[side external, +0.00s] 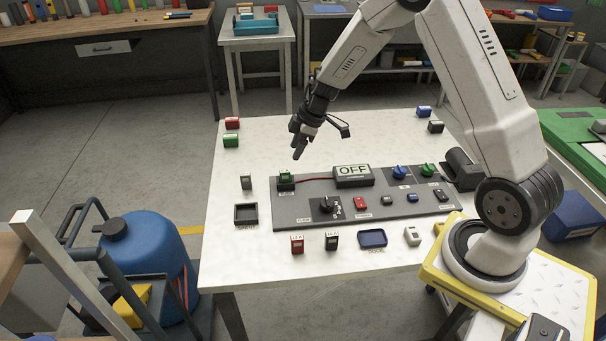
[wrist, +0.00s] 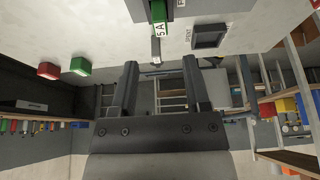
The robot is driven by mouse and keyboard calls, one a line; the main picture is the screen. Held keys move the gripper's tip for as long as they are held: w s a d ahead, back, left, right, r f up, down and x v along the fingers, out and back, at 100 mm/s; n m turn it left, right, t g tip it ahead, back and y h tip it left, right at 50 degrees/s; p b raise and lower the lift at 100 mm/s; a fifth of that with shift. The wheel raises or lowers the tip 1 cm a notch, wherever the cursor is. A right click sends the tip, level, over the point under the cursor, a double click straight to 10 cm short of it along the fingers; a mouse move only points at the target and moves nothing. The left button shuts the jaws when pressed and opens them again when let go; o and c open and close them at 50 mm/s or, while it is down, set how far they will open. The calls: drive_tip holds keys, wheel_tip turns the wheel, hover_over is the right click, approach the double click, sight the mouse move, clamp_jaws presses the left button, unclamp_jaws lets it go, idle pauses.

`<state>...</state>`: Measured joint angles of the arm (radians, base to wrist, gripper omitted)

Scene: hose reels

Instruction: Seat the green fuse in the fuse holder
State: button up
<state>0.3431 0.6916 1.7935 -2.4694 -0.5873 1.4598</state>
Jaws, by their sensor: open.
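A green fuse (side external: 286,175) stands upright in a dark holder (side external: 286,186) at the left end of the grey panel; I cannot tell how deep it sits. In the wrist view a green fuse (wrist: 158,12) shows at the top edge, partly cut off, near a white 5A label. Another green block (side external: 231,141) lies at the table's left edge; it also shows in the wrist view (wrist: 79,66). My gripper (side external: 298,153) is above the table, behind the holder, apart from the fuse. In the wrist view its jaws (wrist: 160,68) are open with nothing between them.
The panel (side external: 310,213) carries an OFF display (side external: 353,171), a dark knob (side external: 328,205) and blue and green knobs. A grey block (side external: 246,181), a black SPENT tray (side external: 246,214) and a blue tray (side external: 373,238) stand around it. A red block (side external: 232,123) is far left. The table's back middle is clear.

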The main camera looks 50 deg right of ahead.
drive_tip(key=shift+v, duration=1.5)
drive_tip(key=a+r+m+t+h, duration=0.2)
drive_tip(key=a+r+m+t, duration=0.1)
drive_tip(key=a+r+t, duration=0.25)
drive_tip(key=s+a+f+m+g, duration=0.1)
drive_tip(key=s+a+m+g, duration=0.2)
drive_tip(key=s, duration=0.6)
drive_tip(key=s+a+m+g+h, duration=0.1)
drive_tip(key=s+a+m+g, duration=0.2)
drive_tip(key=s, duration=0.7)
drive_tip(key=shift+f, duration=0.4)
